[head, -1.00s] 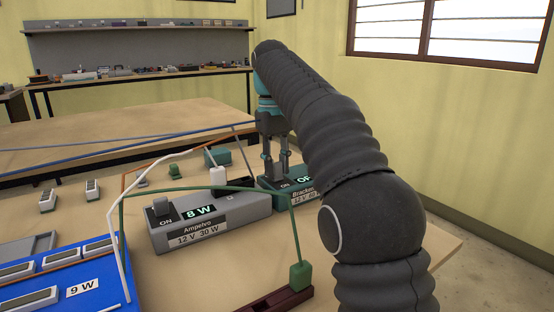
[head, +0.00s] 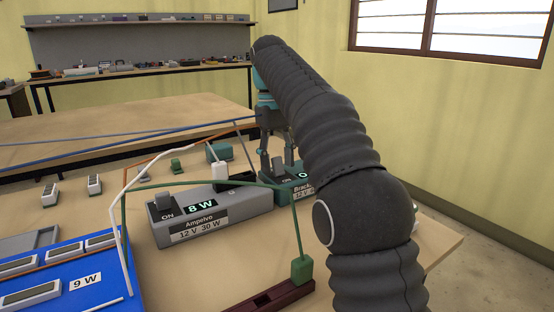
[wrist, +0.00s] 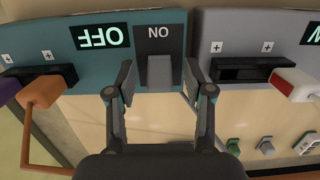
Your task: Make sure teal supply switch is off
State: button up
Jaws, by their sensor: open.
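The teal supply (wrist: 84,60) spans the left half of the wrist view, seen upside down. Its lit display (wrist: 101,37) reads OFF. Its grey switch (wrist: 160,72) sits beside an ON label. My gripper (wrist: 158,80) is open, with one finger on each side of the switch; I cannot tell whether either touches it. In the head view, the teal supply (head: 301,194) stands right of the grey supply, and my gripper (head: 278,168) points down over it. My arm hides part of its display and label there.
The grey Ampelvo supply (head: 238,209) stands close beside the teal one, its display reading 8 W. An orange plug (wrist: 48,90) and a white plug (wrist: 296,84) sit at the supplies' sockets. A green cable (head: 297,225) crosses in front. A blue board (head: 80,293) lies at the left.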

jog(key=shift+s+d, duration=0.1)
jog(key=shift+s+d+t+y+b, duration=0.1)
jog(key=shift+s+t+y+b, duration=0.05)
jog(key=shift+t+y+b, duration=0.3)
jog(key=shift+s+d+f+t+y+b, duration=0.15)
jog(key=shift+f+t+y+b, duration=0.1)
jog(key=shift+t+b, duration=0.55)
jog(key=t+y+b, duration=0.1)
jog(key=b, duration=0.5)
jog(key=shift+s+d+f, duration=0.1)
jog(key=shift+s+f, duration=0.05)
jog(key=shift+s, duration=0.05)
jog(key=shift+t+b, duration=0.35)
jog(key=shift+b, duration=0.25)
jog(key=y+b, duration=0.1)
jog(key=b, duration=0.2)
jog(key=shift+s+d+t, duration=0.1)
jog(key=shift+s+t, duration=0.1)
jog(key=shift+t, duration=0.2)
